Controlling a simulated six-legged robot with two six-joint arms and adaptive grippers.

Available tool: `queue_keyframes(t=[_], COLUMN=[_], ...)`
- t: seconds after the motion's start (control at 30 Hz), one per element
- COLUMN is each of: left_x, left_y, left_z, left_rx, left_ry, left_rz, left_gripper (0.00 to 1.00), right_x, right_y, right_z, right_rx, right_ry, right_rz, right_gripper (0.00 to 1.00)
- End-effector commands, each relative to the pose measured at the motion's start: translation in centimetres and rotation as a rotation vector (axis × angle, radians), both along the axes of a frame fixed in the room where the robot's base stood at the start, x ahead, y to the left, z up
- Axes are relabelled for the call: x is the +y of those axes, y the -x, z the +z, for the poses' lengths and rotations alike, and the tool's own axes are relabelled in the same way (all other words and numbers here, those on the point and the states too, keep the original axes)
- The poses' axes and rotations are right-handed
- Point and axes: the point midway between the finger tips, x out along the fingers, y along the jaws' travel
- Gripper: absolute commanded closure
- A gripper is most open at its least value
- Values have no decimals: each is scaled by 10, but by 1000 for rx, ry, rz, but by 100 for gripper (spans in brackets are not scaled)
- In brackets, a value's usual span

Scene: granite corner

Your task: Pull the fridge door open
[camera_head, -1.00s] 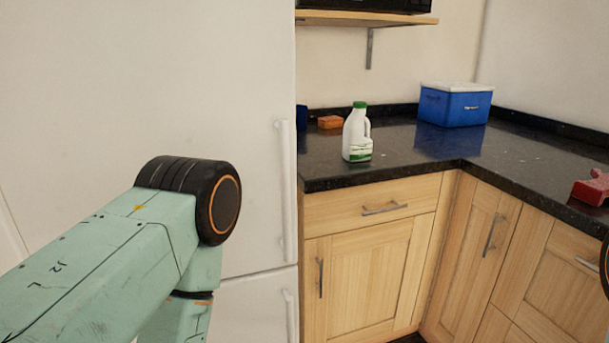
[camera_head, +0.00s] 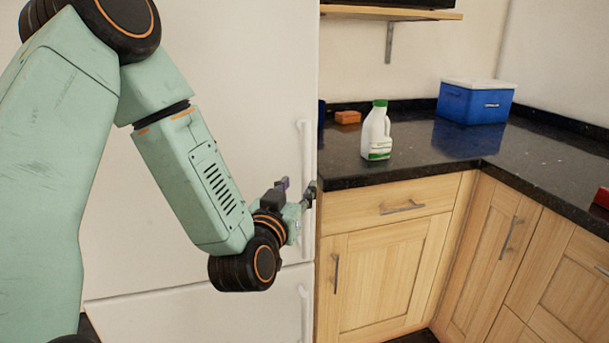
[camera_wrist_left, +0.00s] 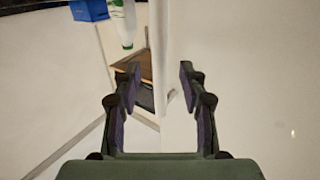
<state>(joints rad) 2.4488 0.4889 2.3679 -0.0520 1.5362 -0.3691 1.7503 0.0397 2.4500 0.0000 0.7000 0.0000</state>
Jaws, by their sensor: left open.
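The white fridge (camera_head: 240,80) stands at the left in the head view, and its upper door looks shut. A long vertical white handle (camera_head: 305,145) runs near the door's right edge. My left gripper (camera_head: 299,188) is open at the lower part of this handle, with its fingers pointing at the door edge. In the left wrist view the open left gripper (camera_wrist_left: 158,80) has a white vertical strip between its fingers, seemingly the handle or door edge. I cannot tell whether the fingers touch it. My right gripper is not in view.
A lower fridge handle (camera_head: 304,312) sits below. Right of the fridge, wooden cabinets (camera_head: 385,265) carry a black counter (camera_head: 420,160) with a milk bottle (camera_head: 377,132), an orange block (camera_head: 348,117) and a blue box (camera_head: 475,103). A shelf (camera_head: 390,13) hangs above.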

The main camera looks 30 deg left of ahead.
Motion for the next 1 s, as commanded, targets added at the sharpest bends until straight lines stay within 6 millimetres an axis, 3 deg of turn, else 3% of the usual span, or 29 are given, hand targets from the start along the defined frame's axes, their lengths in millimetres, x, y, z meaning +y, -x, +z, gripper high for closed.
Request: queue_keyframes(t=[0.2,0.43,0.8,1.0], left_x=[13,20,20,20], left_y=[-32,-56,-62,-62], left_z=[-2,-2,-1,-2], left_rx=[-1,2,4,4], left_ry=[-1,1,2,2], left_rz=[7,7,3,3], left_gripper=[58,58,58,75], right_x=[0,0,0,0], right_y=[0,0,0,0], right_z=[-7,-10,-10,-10], right_rx=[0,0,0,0], right_ry=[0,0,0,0], right_rz=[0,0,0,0], right_gripper=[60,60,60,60])
